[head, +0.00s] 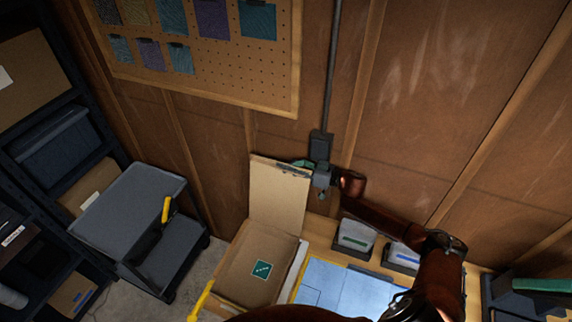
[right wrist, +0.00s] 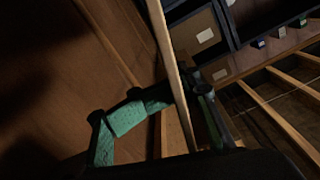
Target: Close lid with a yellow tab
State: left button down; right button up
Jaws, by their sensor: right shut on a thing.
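An open cardboard box (head: 258,262) with a green square label stands on the wooden bench at the lower middle of the head view. A tan cardboard lid panel (head: 278,200) stands upright behind it. My right gripper (head: 302,168) is at the panel's upper right edge, shut on it. In the right wrist view the panel shows edge-on as a long pale strip (right wrist: 169,65) between the green-padded finger and the dark finger of the right gripper (right wrist: 172,100). No yellow tab can be made out on this panel. My left gripper is out of view.
A grey step-shaped unit (head: 130,215) with a yellow handle (head: 166,209) stands on the floor at left, beside dark shelving. A yellow bar (head: 200,304) shows near the box's front left. Small bins (head: 354,237) and a blue-white mat (head: 335,283) lie right of the box.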

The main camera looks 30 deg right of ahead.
grip_shut()
dwell(0.4)
